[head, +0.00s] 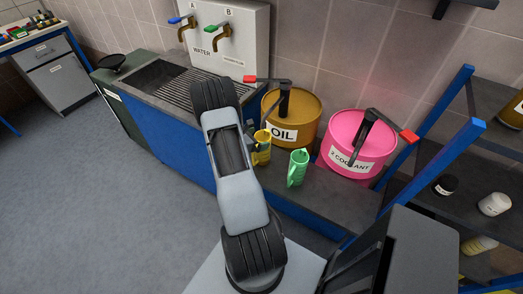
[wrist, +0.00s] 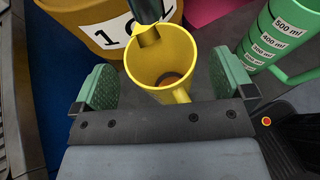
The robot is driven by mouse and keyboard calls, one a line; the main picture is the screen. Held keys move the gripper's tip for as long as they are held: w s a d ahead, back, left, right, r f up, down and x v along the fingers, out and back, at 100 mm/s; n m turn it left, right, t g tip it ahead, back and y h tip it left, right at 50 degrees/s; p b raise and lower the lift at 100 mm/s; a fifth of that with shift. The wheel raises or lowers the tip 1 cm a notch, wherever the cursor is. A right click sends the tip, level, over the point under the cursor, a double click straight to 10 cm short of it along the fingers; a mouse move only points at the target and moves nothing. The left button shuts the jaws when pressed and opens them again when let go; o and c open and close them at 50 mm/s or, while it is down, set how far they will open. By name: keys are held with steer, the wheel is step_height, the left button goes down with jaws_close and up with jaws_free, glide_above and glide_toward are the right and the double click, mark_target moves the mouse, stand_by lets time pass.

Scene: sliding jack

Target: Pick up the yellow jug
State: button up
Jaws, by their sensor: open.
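The yellow jug (head: 262,155) stands upright on the dark counter in front of the oil drum, partly hidden by my arm in the head view. In the wrist view the yellow jug (wrist: 185,50) is seen from above, with its round mouth open and its handle toward my gripper. My gripper (wrist: 164,82) is open, with one green pad on either side of the jug and a visible gap at each side. The tip of a dark spout overlaps the jug's far rim. My gripper's fingers are hidden by the arm in the head view.
A green jug (head: 298,168) with ml marks, also in the wrist view (wrist: 275,35), stands close to the right. Behind are the yellow oil drum (head: 304,108) and pink coolant drum (head: 352,160), both with taps. A blue-framed shelf (head: 455,150) stands at right. Floor at left is clear.

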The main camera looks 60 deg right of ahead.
steer(key=shift+s+d+f, duration=0.2)
steer(key=shift+d+f, duration=0.05)
steer(key=shift+d, duration=0.2)
steer(key=shift+c, duration=0.2)
steer(key=c, duration=1.4)
steer(key=shift+r, duration=0.1)
